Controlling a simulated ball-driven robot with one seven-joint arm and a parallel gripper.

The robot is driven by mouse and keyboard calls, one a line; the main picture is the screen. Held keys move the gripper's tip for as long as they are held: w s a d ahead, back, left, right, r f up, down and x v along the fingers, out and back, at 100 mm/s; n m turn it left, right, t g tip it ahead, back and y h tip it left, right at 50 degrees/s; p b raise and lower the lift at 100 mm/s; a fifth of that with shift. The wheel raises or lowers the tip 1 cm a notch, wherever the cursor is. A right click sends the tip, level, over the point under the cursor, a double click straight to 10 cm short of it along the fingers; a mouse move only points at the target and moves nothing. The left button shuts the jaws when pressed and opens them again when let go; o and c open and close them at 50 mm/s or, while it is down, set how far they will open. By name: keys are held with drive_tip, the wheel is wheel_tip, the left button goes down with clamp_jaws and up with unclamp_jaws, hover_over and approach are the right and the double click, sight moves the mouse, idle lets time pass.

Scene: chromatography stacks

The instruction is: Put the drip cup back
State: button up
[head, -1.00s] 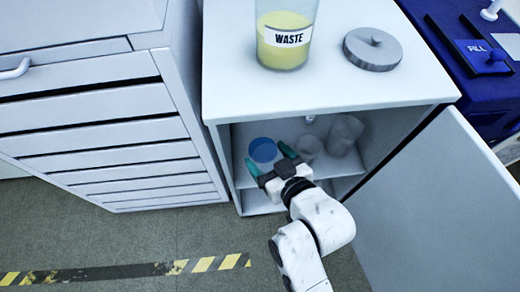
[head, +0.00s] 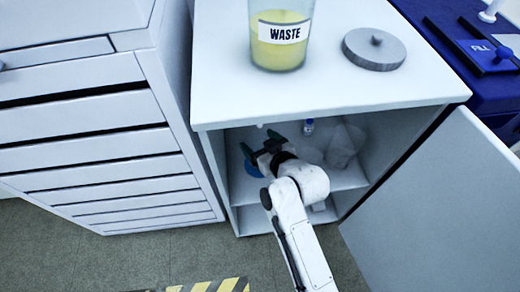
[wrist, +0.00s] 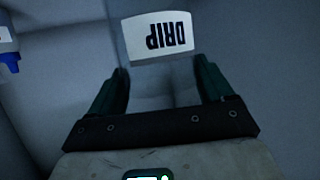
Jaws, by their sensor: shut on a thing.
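The drip cup (wrist: 159,38) is a clear grey vessel with a white label reading DRIP, upside down in the wrist view. My gripper (wrist: 160,82) is shut on it, with a green finger on each side. In the head view my gripper (head: 260,142) is inside the open cabinet (head: 330,95), above its shelf. The cup is hard to make out there. A blue disc (head: 252,170) lies on the shelf below my gripper, partly hidden. I cannot tell whether the cup touches anything.
A small blue-and-white bottle (head: 308,126) stands at the back of the shelf. Translucent vessels (head: 343,146) stand to the right. The cabinet door (head: 435,205) hangs open at right. A WASTE jar (head: 281,35) and grey lid (head: 373,49) sit on top.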

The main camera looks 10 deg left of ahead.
sight(254, 143)
drive_tip(key=shift+w+f, duration=0.3)
drive_tip(key=shift+f, duration=0.05)
drive_tip(key=shift+s+f+b, duration=0.1)
drive_tip(key=shift+f+b, duration=0.65)
drive_tip(key=shift+f, duration=0.6)
drive_tip(key=shift+f, duration=0.2)
drive_tip(key=o, duration=1.6)
drive_tip(key=shift+c, duration=0.2)
drive_tip(key=shift+r, duration=0.15)
